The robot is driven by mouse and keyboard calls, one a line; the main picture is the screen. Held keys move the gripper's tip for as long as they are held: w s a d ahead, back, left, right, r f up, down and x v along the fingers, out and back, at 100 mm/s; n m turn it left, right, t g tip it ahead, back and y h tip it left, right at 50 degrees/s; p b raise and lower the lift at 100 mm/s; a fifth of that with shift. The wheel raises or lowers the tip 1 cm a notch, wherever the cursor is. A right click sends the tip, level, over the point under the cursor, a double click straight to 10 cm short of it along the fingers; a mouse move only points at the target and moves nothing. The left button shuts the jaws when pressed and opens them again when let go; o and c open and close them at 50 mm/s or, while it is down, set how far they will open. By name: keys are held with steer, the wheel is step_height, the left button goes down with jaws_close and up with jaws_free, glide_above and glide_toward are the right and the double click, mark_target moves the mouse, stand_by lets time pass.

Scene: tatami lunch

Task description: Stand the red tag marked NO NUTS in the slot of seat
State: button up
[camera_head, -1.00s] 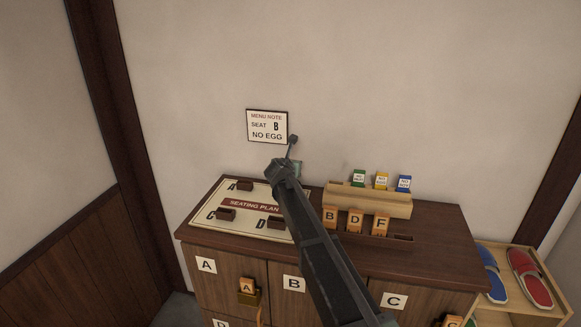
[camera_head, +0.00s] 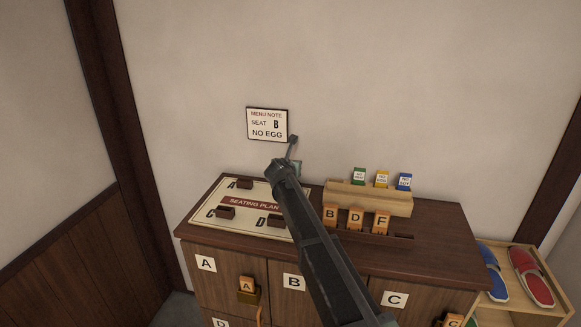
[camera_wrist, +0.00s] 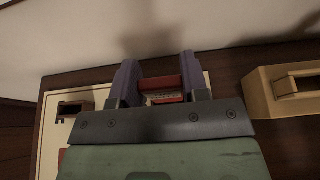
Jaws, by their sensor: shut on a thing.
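My gripper (camera_wrist: 160,88) is shut on the red tag (camera_wrist: 160,84), which lies between its two purple-grey fingers in the wrist view. The tag's pale label is too small to read. In the head view my arm hides the tag. The seating plan board (camera_head: 205,218) lies on the cabinet top. It bears dark slot blocks by A (camera_head: 244,184), C (camera_head: 225,211) and D (camera_head: 275,221). The gripper is over the board's far right part, which my arm partly hides. The menu note (camera_head: 267,125) on the wall reads SEAT B, NO EGG.
A wooden rack (camera_head: 368,199) right of my arm holds green, yellow and blue tags; its edge shows in the wrist view (camera_wrist: 262,96). Orange tags B, D and F (camera_head: 355,219) stand before it. A shoe shelf (camera_head: 545,262) with slippers is at the right.

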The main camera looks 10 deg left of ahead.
stand_by(0.3)
steer(key=shift+f+b, duration=0.8)
stand_by(0.4)
steer(key=shift+f+b, duration=0.35)
steer(key=shift+f, duration=0.15)
stand_by(0.4)
steer(key=o, duration=1.6)
